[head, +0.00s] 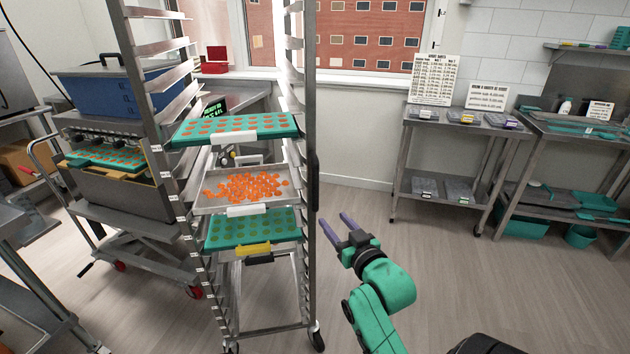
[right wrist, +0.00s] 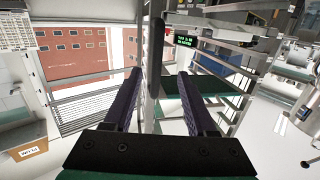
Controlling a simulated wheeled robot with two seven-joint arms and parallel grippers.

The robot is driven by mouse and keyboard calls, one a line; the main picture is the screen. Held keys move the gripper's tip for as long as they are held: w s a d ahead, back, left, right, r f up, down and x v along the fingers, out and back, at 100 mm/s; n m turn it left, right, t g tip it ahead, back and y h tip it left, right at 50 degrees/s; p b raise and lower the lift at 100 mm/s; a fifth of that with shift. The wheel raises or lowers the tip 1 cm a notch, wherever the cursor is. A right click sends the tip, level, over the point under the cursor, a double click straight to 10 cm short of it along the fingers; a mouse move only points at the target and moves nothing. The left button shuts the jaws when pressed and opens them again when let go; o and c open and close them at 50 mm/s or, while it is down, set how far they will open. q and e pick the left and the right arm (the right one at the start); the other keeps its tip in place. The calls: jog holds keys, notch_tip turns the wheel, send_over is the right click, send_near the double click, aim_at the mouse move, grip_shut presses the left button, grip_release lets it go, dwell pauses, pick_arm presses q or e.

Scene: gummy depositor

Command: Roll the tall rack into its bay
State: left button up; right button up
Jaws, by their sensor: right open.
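The tall rack (head: 303,100) is a metal frame on casters, standing upright left of centre in the head view. It holds green moulded trays (head: 235,127) and a metal tray of orange gummies (head: 215,203). A dark vertical handle (head: 315,180) is on its right upright. My right gripper (head: 334,218) is open and empty, just right of the rack, fingers pointing towards the back. In the right wrist view the handle (right wrist: 156,55) shows in line with the gap between the fingers (right wrist: 158,76); no contact is visible. My left gripper is out of view. I cannot identify the bay.
A depositor machine (head: 115,150) on a wheeled cart stands left of the rack. A steel table with signs (head: 450,122) and a shelf unit with green tubs (head: 570,130) stand at the right. The floor (head: 470,260) right of the rack is clear.

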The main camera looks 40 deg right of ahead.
aim_at(317, 183)
notch_tip(317, 183, up, 5)
jog(key=shift+t+h, duration=0.3)
jog(key=shift+t, duration=0.1)
jog(key=x, duration=0.4)
jog(key=p+x, duration=0.1)
jog(key=x, duration=0.4)
jog(key=f+p+x, duration=0.1)
jog(key=x, duration=0.3)
jog(key=shift+w+d, duration=0.2)
jog(key=shift+w, duration=0.05)
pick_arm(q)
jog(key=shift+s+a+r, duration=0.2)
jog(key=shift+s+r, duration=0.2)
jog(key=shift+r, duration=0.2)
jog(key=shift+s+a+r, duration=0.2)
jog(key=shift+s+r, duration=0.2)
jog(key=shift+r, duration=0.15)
pick_arm(e)
grip_shut()
